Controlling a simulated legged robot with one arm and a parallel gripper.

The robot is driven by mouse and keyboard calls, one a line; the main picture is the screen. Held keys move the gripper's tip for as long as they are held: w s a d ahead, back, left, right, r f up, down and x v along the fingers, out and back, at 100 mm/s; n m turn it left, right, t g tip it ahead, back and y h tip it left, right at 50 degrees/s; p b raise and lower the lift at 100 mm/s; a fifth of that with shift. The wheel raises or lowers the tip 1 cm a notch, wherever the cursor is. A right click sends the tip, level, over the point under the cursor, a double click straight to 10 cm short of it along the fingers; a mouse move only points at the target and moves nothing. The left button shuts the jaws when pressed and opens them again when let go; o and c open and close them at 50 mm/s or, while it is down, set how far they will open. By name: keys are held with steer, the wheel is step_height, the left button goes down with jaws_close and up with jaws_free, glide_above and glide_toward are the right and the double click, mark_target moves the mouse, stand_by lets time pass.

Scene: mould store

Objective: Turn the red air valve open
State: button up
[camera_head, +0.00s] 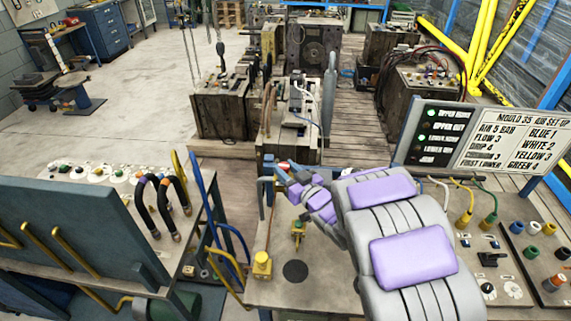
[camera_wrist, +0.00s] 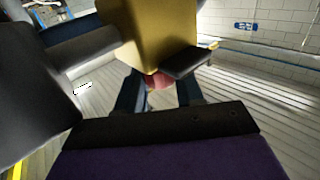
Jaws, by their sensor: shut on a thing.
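My gripper (camera_head: 287,172) reaches over the middle bench in the head view, its blue fingers pointing away to the left. In the wrist view my gripper (camera_wrist: 160,95) has its two dark blue fingers closed on either side of a small red piece (camera_wrist: 158,82), which looks like the red air valve's handle. A large yellow-brass body (camera_wrist: 160,38) is right beyond it, with a dark flat part at its right. How far the valve is turned cannot be told.
A brass fitting (camera_head: 298,232) and a yellow block (camera_head: 262,265) stand on the bench below my arm. A sign board (camera_head: 480,140) stands at the right, above hose couplings. Black hoses (camera_head: 160,205) loop at the left. Wooden-sided moulds (camera_head: 222,105) stand behind.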

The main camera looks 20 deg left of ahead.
steer(key=shift+w+r+n+g+y+p, duration=0.15)
steer(key=shift+n+g+y+p, duration=0.25)
steer(key=shift+n+g+p, duration=0.25)
steer(key=o, duration=1)
steer(key=shift+o, duration=0.2)
steer(key=shift+d, duration=0.1)
steer(key=p+v, duration=0.7)
steer(key=v, duration=1)
steer(key=shift+p, duration=0.3)
steer(key=shift+f, duration=0.2)
